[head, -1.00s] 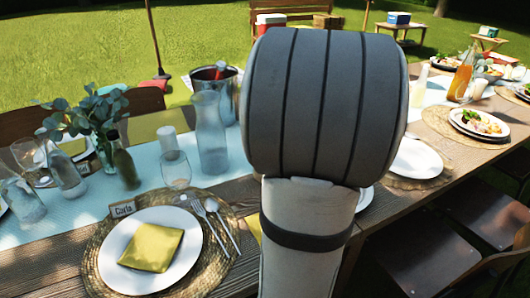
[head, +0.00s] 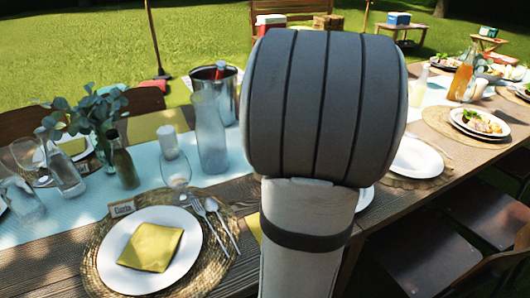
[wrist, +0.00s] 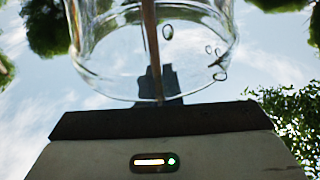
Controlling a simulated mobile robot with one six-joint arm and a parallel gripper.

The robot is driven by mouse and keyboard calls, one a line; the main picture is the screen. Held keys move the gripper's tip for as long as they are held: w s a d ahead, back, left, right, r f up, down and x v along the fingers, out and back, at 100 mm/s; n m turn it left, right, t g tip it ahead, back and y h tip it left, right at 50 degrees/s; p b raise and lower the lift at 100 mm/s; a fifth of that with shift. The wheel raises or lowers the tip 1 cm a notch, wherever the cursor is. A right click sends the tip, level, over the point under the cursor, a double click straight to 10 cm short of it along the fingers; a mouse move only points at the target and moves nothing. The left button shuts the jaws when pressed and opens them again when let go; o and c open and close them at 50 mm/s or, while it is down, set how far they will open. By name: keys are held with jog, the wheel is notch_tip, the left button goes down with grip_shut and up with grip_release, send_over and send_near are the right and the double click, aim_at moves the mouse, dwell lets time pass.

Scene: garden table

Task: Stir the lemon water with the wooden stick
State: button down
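In the wrist view my gripper (wrist: 160,82) is a dark narrow shape seen through clear glass, its fingers close together. A thin brown wooden stick (wrist: 151,35) runs from the top of the view down to the fingers, which look shut on it. A clear glass vessel (wrist: 95,65) with a few bubbles or drops fills the upper middle, between the camera and the fingers. The stick shows through its wall. I see no lemon pieces, and the water level is unclear. In the head view my arm covers the middle, hiding my gripper and the stick.
A clear carafe (head: 211,140), a white candle (head: 168,142) and a metal bucket (head: 224,98) stand left of my arm. A plate with a yellow napkin (head: 150,247) lies in front. An orange bottle (head: 461,78) and food plates stand right. The table is crowded.

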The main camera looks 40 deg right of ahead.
jog(key=shift+f, duration=0.55)
jog(key=c, duration=1.5)
grip_release()
jog(key=shift+c, duration=0.2)
jog(key=v, duration=0.7)
jog(key=shift+s, duration=0.35)
